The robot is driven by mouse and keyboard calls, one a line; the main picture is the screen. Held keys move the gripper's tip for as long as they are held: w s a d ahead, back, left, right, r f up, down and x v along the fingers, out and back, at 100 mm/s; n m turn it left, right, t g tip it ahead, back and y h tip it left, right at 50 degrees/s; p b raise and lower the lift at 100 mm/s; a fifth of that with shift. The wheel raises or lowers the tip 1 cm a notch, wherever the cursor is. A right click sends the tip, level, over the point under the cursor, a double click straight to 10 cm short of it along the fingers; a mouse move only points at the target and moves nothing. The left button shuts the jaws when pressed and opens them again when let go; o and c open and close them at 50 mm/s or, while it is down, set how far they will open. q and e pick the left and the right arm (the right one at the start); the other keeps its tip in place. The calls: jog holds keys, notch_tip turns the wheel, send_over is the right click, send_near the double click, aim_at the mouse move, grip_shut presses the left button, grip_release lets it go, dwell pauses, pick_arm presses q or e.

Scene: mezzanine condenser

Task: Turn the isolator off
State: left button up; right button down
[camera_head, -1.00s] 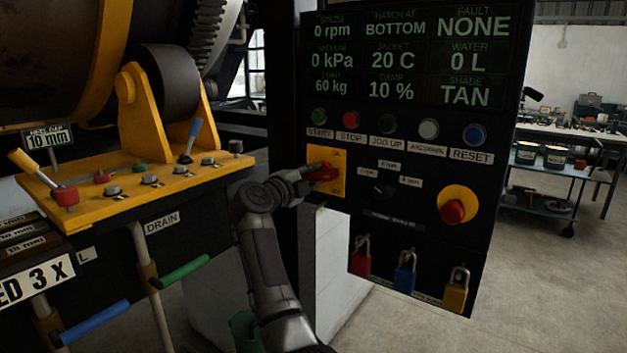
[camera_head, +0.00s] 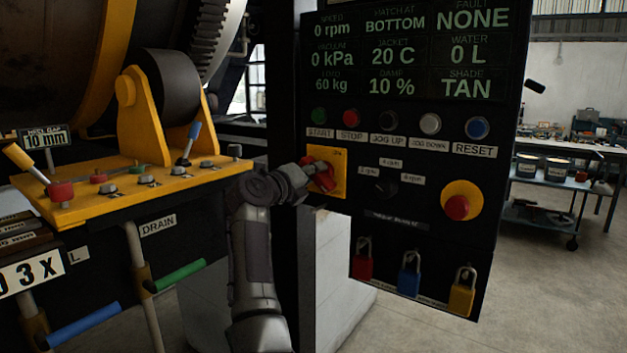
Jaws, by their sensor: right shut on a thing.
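The isolator is a red rotary handle (camera_head: 323,181) on a yellow plate (camera_head: 340,186) at the left of the black control panel. My right gripper (camera_head: 312,179) is shut on the red handle. The handle now sits tilted, sloping down to the right. The gripper hides part of the handle and the lower left of the plate, so the lower label cannot be read. My left gripper is not in view.
The black panel (camera_head: 408,220) carries push buttons, a red emergency stop (camera_head: 457,207) on yellow, and red, blue (camera_head: 409,281) and yellow padlocks below. A yellow lever console (camera_head: 130,187) stands to the left. Open floor (camera_head: 535,290) lies to the right.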

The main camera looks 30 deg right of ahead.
jog(key=shift+f+m, duration=0.2)
jog(key=shift+m, duration=0.4)
jog(key=shift+b, duration=0.3)
jog(key=c, duration=1)
grip_release()
jog(key=shift+r, duration=0.1)
jog(key=shift+o, duration=0.2)
jog(key=shift+r, duration=0.1)
